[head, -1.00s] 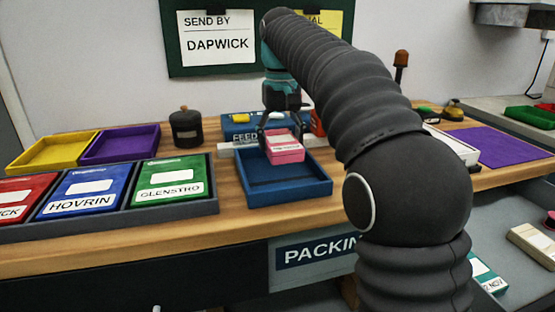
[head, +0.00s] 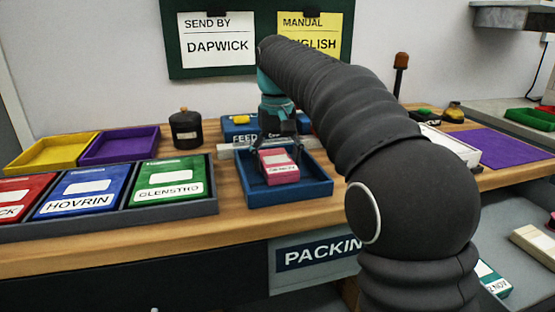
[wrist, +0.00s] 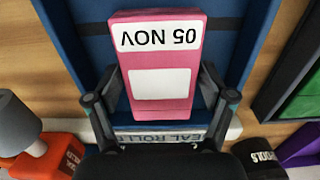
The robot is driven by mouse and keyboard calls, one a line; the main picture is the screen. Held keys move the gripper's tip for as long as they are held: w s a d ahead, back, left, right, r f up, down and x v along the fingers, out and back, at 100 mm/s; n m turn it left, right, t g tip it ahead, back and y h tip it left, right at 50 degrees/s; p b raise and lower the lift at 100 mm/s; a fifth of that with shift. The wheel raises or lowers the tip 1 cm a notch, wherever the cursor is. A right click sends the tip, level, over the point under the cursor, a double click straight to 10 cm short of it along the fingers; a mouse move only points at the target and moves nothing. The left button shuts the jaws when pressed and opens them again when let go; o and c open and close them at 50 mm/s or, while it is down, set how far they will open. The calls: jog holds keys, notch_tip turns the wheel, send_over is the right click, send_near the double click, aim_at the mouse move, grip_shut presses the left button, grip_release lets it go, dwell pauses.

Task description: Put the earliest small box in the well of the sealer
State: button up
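A small pink box (head: 278,167) is low inside an open blue tray (head: 318,188) on the bench. In the wrist view the pink box (wrist: 162,60) has a label reading "05 NOV", upside down, and a blank white label. My gripper (head: 277,150) is above the tray, with one finger on each side of the box; the fingers look closed against its sides. Whether the box touches the tray floor is hidden. Behind the tray are a white bar and a blue unit marked "FEED" (head: 240,130). A teal box (head: 492,280) with a partly readable "NOV" label lies lower right.
A rack of red, blue and green packs (head: 168,184) stands left of the tray. Yellow (head: 52,152) and purple (head: 120,145) trays and a dark pot (head: 186,130) are behind. A purple mat (head: 505,146) lies right. A cream box (head: 535,245) is lower right.

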aim_at(277, 160)
jog(key=shift+o, duration=0.2)
notch_tip(277, 160, up, 7)
jog(key=shift+w+f+p, duration=0.1)
jog(key=shift+p, duration=0.75)
jog(key=shift+r, duration=0.5)
jog(key=shift+s+d, duration=0.15)
jog(key=shift+s, duration=0.05)
jog(key=s+d+f+t, duration=0.1)
jog(key=s+d, duration=0.2)
jog(key=s, duration=0.1)
jog(key=s+d+f+m+t, duration=0.1)
jog(key=s+d, duration=0.2)
jog(key=s, duration=0.1)
jog(key=s+d+f, duration=0.1)
jog(key=s+d, duration=0.3)
jog(key=shift+s+d+f+m+t, duration=0.1)
jog(key=shift+s+f+m+t, duration=0.2)
jog(key=shift+t, duration=0.1)
jog(key=s+d+f+t, duration=0.1)
jog(key=s+d+f, duration=0.2)
jog(key=s+f, duration=0.4)
jog(key=s+d+f+m+t, duration=0.1)
jog(key=s+d+f, duration=0.2)
jog(key=s+f, duration=0.5)
jog(key=shift+s+f+m+t, duration=0.15)
jog(key=shift+f+m+t, duration=0.15)
jog(key=shift+f+t, duration=0.1)
jog(key=shift+d, duration=0.1)
